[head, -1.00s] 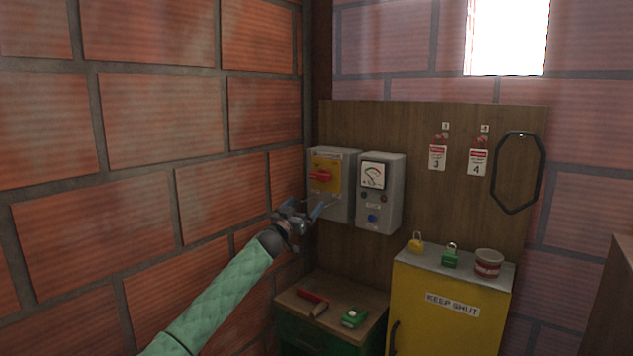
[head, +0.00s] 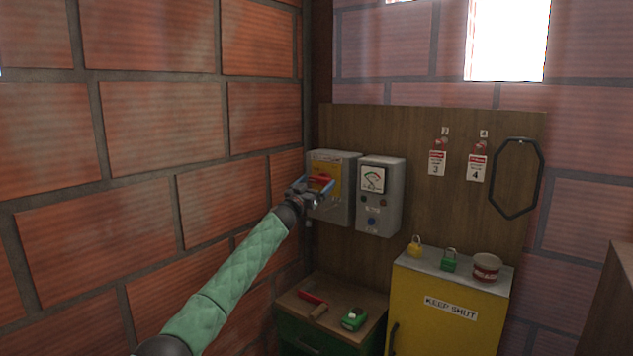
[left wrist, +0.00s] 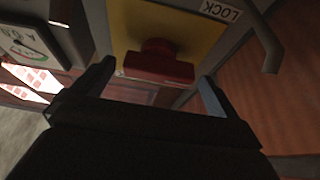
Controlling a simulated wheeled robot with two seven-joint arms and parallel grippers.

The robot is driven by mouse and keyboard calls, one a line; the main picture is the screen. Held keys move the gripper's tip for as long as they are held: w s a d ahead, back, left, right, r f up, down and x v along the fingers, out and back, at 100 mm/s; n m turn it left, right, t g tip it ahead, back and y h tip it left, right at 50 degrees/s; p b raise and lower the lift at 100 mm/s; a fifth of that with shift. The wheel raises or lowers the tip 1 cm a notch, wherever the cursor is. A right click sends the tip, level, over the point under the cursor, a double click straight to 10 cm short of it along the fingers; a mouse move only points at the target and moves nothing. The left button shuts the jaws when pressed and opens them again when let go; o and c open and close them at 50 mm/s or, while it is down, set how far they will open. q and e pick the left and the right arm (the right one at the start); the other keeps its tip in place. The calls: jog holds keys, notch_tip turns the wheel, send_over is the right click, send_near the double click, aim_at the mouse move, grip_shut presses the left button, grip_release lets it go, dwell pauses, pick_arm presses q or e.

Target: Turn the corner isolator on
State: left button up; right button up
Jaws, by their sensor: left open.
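The corner isolator is a grey box (head: 341,207) with a yellow plate and a red handle (head: 319,181), mounted on the wooden board by the brick corner. My left gripper (head: 318,188) is open in front of the box, at the level of the handle, and partly covers it. In the left wrist view the red handle (left wrist: 158,64) lies across the yellow plate (left wrist: 190,32), just ahead of and between the two fingers (left wrist: 155,85). I cannot tell whether the fingers touch it. The word LOCK shows at the plate's edge. My right gripper is not in view.
A grey meter box (head: 379,212) with a blue button stands close to the right of the isolator. A yellow cabinet (head: 440,310) holds two padlocks and a tin. A low wooden-topped cabinet (head: 285,301) sits below. The brick wall (head: 150,130) is close on the left.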

pick_arm(q)
jog(key=shift+w+d, duration=0.2)
jog(key=shift+d, duration=0.05)
jog(key=shift+r, duration=0.1)
jog(key=shift+c, duration=0.2)
jog(key=c, duration=1)
jog(key=shift+o, duration=0.3)
